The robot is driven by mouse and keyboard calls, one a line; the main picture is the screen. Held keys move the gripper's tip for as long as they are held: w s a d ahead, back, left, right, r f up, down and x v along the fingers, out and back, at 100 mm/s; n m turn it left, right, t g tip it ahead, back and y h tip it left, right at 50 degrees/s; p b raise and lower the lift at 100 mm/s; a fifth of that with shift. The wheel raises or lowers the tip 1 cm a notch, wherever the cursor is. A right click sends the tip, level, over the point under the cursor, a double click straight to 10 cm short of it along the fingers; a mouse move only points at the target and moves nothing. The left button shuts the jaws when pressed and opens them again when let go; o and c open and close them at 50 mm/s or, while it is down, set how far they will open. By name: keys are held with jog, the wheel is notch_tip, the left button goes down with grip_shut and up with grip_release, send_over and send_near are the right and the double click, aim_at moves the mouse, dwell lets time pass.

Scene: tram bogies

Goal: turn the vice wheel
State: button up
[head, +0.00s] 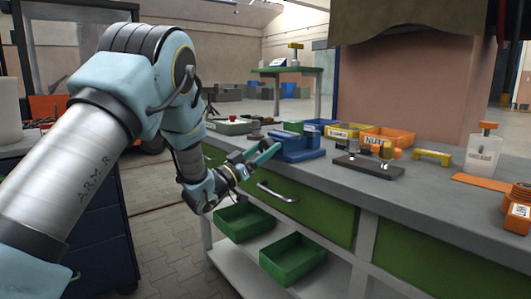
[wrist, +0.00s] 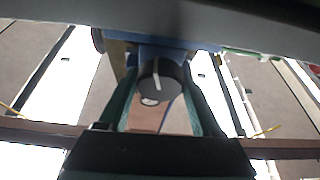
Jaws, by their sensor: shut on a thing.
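The blue vice (head: 300,149) stands on the grey workbench near its front edge; its blue body also shows at the top of the wrist view (wrist: 190,50). The vice wheel (wrist: 160,80) is a dark round knob with a white line on its face, in the middle of the wrist view. My gripper (head: 272,150) reaches in from the left at the vice's front. Its two teal fingers stand on either side of the wheel and are shut on it. In the head view the fingers hide the wheel.
A dark fixture block (head: 368,166), a yellow handle (head: 432,157) and an orange nut bin (head: 388,138) lie right of the vice. A drawer handle (head: 278,192) sticks out below it. Green bins (head: 293,258) sit on the lower shelf.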

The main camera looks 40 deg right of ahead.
jog(key=m+g+b, duration=0.2)
jog(key=m+b, duration=0.1)
jog(key=shift+f, duration=0.3)
jog(key=m+g+b, duration=0.1)
jog(key=m+b, duration=0.1)
jog(key=m+g+y+b, duration=0.1)
jog(key=m+b, duration=0.2)
jog(key=shift+m+g, duration=0.3)
jog(key=m+b, duration=0.1)
jog(key=m, duration=0.1)
jog(key=m+g+y+b, duration=0.1)
jog(key=m, duration=0.1)
jog(key=m+g+y+b, duration=0.1)
jog(key=m+b, duration=0.1)
jog(key=shift+r, duration=0.25)
jog(key=shift+m, duration=0.4)
jog(key=o, duration=1.4)
jog(key=shift+w, duration=0.1)
jog(key=v, duration=1)
jog(key=shift+w+a, duration=0.1)
jog(key=shift+a, duration=0.2)
